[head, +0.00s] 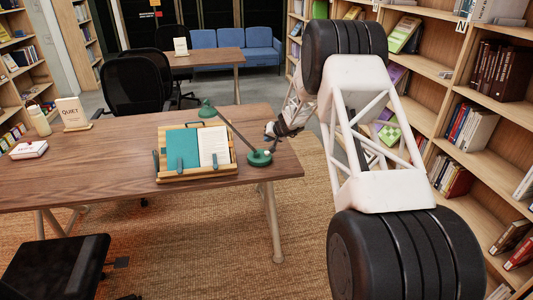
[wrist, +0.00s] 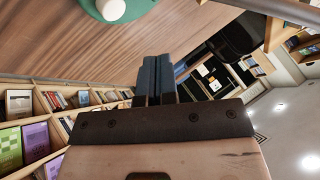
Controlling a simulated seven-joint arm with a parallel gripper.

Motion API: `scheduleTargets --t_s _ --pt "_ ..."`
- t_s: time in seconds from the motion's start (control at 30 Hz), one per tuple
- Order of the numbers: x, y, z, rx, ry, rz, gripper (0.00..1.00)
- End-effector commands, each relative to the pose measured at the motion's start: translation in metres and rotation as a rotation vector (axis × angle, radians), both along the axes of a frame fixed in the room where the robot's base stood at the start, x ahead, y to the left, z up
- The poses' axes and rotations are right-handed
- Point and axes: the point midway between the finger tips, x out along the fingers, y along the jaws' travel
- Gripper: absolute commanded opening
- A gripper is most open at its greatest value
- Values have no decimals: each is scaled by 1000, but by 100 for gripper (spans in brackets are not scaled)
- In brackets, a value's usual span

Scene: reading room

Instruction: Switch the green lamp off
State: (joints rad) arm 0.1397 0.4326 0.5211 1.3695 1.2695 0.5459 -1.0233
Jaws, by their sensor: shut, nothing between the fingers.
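The green lamp stands at the right end of the wooden table in the head view. Its round green base (head: 260,159) carries a small white knob, and a thin dark arm slants up left to its green head (head: 207,109). I cannot tell whether it is lit. In the wrist view, part of the green base (wrist: 92,8) and the white knob (wrist: 111,9) show at the top edge. My gripper (head: 269,130) is behind the base, near the table's right edge, apart from the knob. Its two dark fingers (wrist: 158,70) are shut together and empty.
A wooden book stand (head: 196,177) with an open teal-and-white book is left of the lamp base on the table (head: 110,160). A "QUIET" sign (head: 73,112), a bottle (head: 39,121) and a white box (head: 29,150) stand farther left. Bookshelves (head: 455,90) line the right side.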

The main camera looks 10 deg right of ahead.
Motion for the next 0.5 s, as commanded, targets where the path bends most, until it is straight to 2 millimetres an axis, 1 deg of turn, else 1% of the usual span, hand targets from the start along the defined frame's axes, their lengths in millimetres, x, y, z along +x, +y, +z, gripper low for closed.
scheduleTargets --t_s 0.1,0.23,0.5 --pt "0 0 10 -1 -2 1 0" --pt "0 0 17 -1 -1 0 0" --pt "0 0 21 -1 0 1 0"
